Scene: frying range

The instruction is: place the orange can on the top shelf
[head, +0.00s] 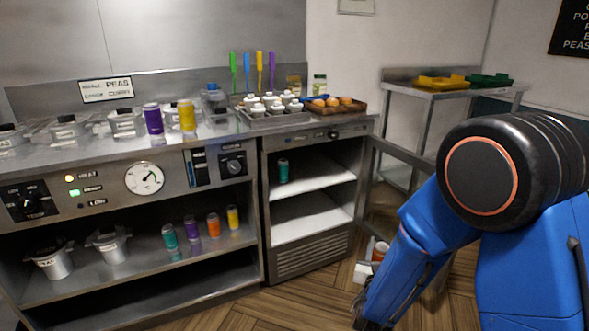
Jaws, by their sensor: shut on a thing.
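An orange can (379,252) shows low at the centre right, partly hidden behind my blue arm. My gripper (370,265) is at it, seen only in part as a pale shape beside the arm, and is shut on this can. It is in front of and to the right of the open cabinet, below the height of its top shelf. The top shelf (310,177) of that cabinet is pale and mostly bare, with a teal can (283,170) at its left. A second orange can (213,225) stands on the left unit's shelf.
The cabinet door (405,158) stands open to the right, close to my arm. The left unit's shelf (140,262) holds teal, purple and yellow cans and metal pots. The cabinet's lower shelf (305,220) looks empty. A tray of buns (335,111) sits above.

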